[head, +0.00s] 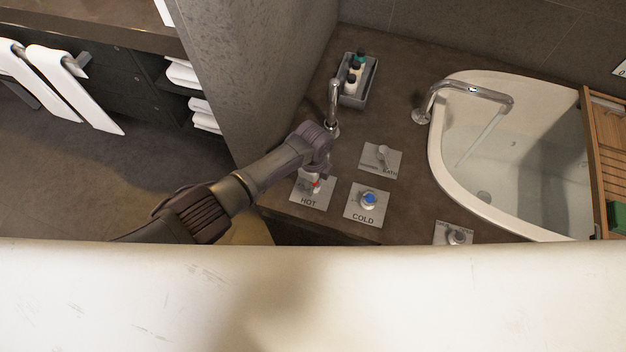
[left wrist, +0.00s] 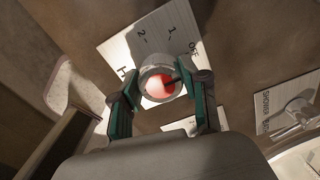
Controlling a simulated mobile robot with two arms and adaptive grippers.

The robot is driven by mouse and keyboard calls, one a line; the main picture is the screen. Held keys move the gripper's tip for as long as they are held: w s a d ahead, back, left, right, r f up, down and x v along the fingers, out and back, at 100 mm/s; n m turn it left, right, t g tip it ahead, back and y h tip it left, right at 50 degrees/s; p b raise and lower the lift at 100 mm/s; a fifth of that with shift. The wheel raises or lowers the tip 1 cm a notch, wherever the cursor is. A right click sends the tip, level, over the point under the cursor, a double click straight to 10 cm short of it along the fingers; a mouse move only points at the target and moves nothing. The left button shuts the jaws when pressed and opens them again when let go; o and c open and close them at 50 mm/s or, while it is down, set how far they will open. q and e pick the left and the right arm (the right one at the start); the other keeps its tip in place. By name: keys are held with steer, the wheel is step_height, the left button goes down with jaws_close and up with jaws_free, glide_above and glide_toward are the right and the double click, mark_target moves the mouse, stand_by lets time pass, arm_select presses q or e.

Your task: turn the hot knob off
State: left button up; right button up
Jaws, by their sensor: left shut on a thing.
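The hot knob (head: 316,184), with a red top, stands on the white plate marked HOT (head: 309,203) on the brown counter. My left gripper (head: 318,176) comes down over it and partly hides it. In the left wrist view the red-topped knob (left wrist: 160,84) sits between the two green-padded fingers (left wrist: 162,104), which are shut on it. The plate (left wrist: 150,40) shows the marks OFF, 1 and 2. I cannot tell clearly which mark the knob points to. A thin stream of water (head: 480,142) falls from the tub spout (head: 470,89). My right gripper is not in view.
The blue-topped cold knob (head: 368,199) is close to the right of the hot knob. The bath selector (head: 381,156) is behind it. A smaller faucet (head: 333,100) and a tray of bottles (head: 359,90) stand farther back. The white tub (head: 447,165) is at the right.

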arm_select(q)
steer(key=o, duration=1.1)
steer(key=shift+o, duration=0.2)
step_height(320, 180, up, 12)
